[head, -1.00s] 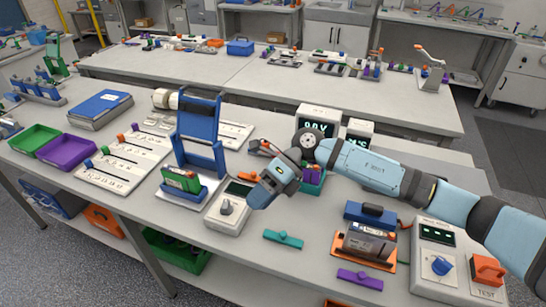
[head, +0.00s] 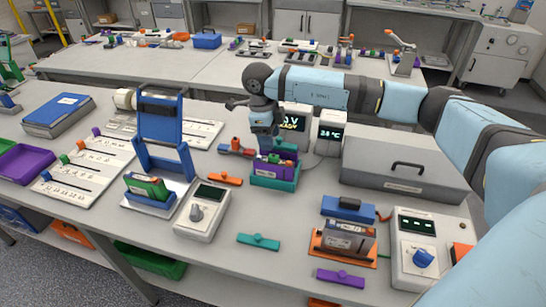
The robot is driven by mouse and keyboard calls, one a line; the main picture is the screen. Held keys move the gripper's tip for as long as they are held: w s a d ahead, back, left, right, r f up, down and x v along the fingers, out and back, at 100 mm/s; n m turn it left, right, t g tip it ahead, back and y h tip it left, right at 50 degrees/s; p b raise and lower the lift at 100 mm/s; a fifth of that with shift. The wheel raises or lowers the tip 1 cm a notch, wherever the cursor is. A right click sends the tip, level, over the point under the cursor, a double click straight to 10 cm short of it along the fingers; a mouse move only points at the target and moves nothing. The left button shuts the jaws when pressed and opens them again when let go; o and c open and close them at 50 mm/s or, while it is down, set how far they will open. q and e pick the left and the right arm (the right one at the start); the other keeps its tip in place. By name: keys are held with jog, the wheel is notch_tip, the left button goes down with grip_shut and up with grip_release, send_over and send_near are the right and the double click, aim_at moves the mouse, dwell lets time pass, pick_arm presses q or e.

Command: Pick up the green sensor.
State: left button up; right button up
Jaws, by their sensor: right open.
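The green sensor (head: 259,242) is a small flat teal bar with a round knob in its middle. It lies on the bench near the front edge, in the middle of the head view, with nothing touching it. My right gripper (head: 266,148) points down over the teal bin, farther back on the bench than the sensor and clear of it. Its jaws are open; the fingertips are small and partly lost against the bin's contents. My left gripper is not in view.
The teal bin (head: 275,181) holds purple parts. A similar orange bar (head: 225,178) and purple bar (head: 340,279) lie nearby. A grey meter (head: 202,213), a battery holder on an orange base (head: 345,243) and a grey case (head: 405,170) stand around. Bench around the green sensor is bare.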

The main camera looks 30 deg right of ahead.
aim_at(274, 156)
jog(key=shift+s+d+f+p, duration=0.1)
jog(key=shift+d+f+p, duration=0.1)
jog(key=shift+f, duration=0.85)
jog(key=shift+s+d+f+p, duration=0.15)
jog(key=shift+f+p, duration=0.1)
jog(key=shift+f, duration=0.8)
jog(key=shift+s+d+f+p, duration=0.1)
jog(key=shift+f+p, duration=0.1)
jog(key=shift+f, duration=0.85)
grip_shut()
